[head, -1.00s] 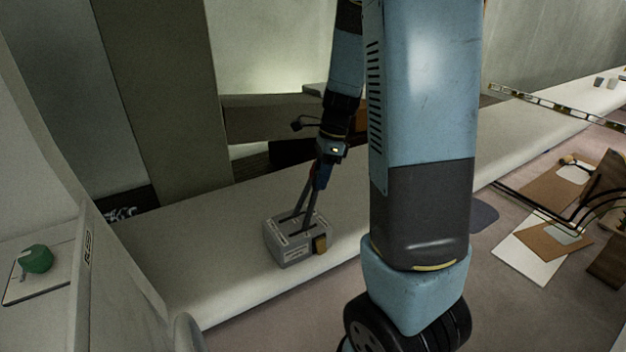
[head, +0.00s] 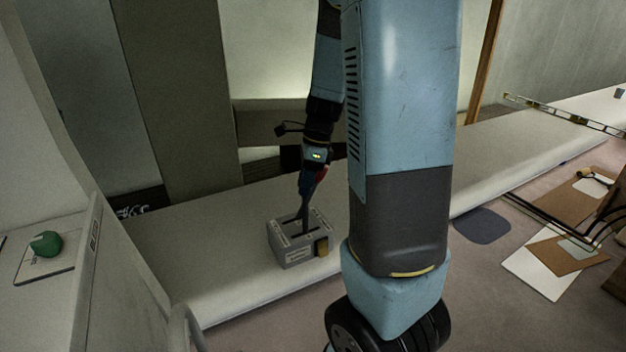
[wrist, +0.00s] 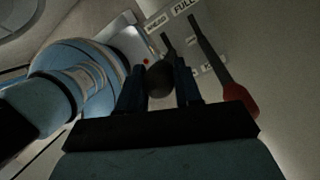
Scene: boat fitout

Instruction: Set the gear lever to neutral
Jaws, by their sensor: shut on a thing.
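A grey control box (head: 290,262) with two levers sits on the pale bench in the head view. In the wrist view, a dark lever with a round black knob (wrist: 160,79) rises from the labelled panel (wrist: 206,52). My gripper (wrist: 160,69) has its fingers on both sides of this knob and is shut on it. A second lever with a red handle (wrist: 238,97) stands to the right, outside the fingers. An "AHEAD" label shows near the dark lever's base; "FULL" is beside it. My gripper hides the lever tops in the head view, and the exact lever setting is unclear.
A green knob (head: 47,243) on a plate is at far left. A spirit level (head: 560,113) lies at right, and boards (head: 552,275) lie on the floor. The bench right of the box is partly hidden.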

